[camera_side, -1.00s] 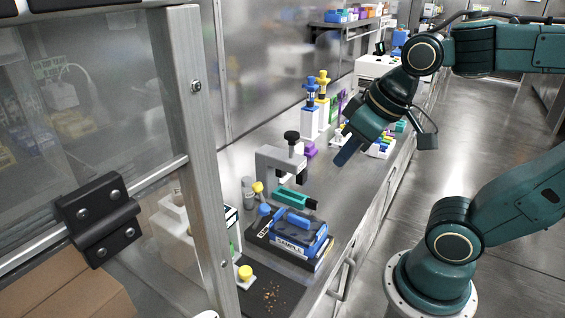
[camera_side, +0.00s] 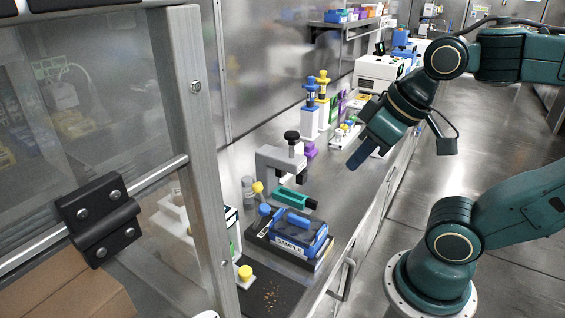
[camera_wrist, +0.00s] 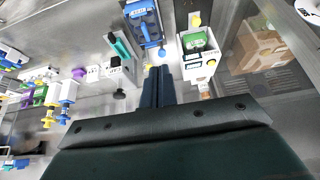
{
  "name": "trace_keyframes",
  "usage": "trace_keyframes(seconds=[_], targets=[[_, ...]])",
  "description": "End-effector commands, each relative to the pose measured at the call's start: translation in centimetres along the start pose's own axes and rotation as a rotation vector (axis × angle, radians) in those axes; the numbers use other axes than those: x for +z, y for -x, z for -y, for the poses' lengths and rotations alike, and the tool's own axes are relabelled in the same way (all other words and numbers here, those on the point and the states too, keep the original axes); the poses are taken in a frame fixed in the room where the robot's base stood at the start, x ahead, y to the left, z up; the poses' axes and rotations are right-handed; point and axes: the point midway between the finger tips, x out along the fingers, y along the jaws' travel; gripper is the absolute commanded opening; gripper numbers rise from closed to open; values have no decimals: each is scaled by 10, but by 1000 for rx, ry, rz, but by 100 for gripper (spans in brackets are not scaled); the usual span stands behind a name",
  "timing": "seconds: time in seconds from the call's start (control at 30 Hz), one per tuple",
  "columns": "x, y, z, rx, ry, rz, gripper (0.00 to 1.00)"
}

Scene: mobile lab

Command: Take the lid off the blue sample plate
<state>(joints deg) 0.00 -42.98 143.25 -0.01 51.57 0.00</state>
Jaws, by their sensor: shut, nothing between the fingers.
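The blue sample plate (camera_side: 293,245) lies on a dark base on the bench, with a white "SAMPLE" label on its front. Its lid (camera_side: 298,223) has a raised blue handle and sits on top. The plate also shows at the top of the wrist view (camera_wrist: 143,22). My gripper (camera_side: 352,166) is up and to the right of the plate, above the bench's front edge, clear of everything. Its fingers are together and empty, also in the wrist view (camera_wrist: 158,88).
A grey clamp stand with a teal part (camera_side: 292,197) stands just behind the plate. Blue and yellow pipettes (camera_side: 316,105) stand farther back. A metal-framed glass panel (camera_side: 185,150) is at the left. A yellow-capped item (camera_side: 245,272) sits in front. Air above the plate is free.

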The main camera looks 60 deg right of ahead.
Motion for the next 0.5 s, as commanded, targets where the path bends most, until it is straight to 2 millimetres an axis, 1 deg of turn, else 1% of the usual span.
trace_keyframes(seconds=[0.4,0.47,0.5], targets=[[0,0,0,0,0,0,0],[0,0,0,0,0,0,10],[0,0,0,0,0,0,18]])
